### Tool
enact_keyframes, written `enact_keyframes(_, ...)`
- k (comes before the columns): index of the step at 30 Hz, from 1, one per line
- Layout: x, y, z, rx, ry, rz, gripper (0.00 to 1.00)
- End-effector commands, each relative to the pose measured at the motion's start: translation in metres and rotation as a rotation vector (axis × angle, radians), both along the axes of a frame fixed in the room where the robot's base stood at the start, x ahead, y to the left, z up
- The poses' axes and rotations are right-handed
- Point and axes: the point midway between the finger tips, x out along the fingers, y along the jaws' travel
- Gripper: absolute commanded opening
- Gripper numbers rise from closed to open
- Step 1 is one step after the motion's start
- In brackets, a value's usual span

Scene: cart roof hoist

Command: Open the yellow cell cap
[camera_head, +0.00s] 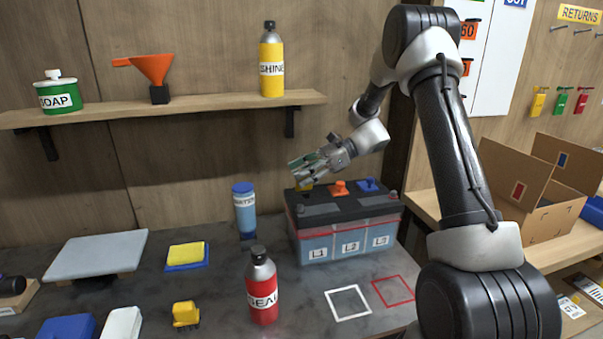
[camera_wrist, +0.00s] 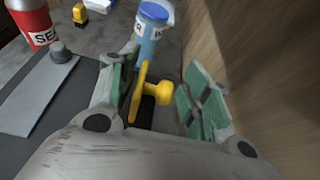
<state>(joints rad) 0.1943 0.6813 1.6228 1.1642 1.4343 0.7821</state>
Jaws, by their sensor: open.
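The battery (camera_head: 350,226) stands on the bench with yellow, orange and blue caps along its top. In the wrist view, the yellow cap (camera_wrist: 139,92) shows as a thin plate seen nearly edge-on, with a round knob pointing right. My gripper (camera_wrist: 160,90) is open, with one finger on each side of the plate and knob. Contact with the fingers cannot be told. Whether the cap is raised is unclear. The orange cap (camera_head: 340,187) and blue cap (camera_head: 371,185) are uncovered.
A blue water bottle (camera_head: 244,208) stands left of the battery, and a red SEAL bottle (camera_head: 262,288) in front. A wooden wall is close behind. A shelf (camera_head: 200,104) with bottles and a funnel is above. White and red outlined squares on the bench are empty.

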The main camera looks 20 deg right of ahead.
Motion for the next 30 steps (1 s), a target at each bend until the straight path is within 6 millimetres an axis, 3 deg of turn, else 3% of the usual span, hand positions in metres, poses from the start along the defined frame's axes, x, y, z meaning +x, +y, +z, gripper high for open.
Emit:
enact_keyframes(7, 0.000, 0.001, 0.000, 0.000, 0.000, 0.000, 0.48)
enact_keyframes(13, 0.000, 0.001, 0.000, 0.000, -0.001, 0.000, 0.12)
enact_keyframes(14, 0.000, 0.001, 0.000, 0.000, -0.001, -0.001, 0.10)
enact_keyframes(20, 0.002, 0.001, -0.001, 0.000, 0.016, -0.001, 0.10)
enact_keyframes(30, 0.018, 0.001, -0.009, 0.001, 0.330, -0.001, 0.10)
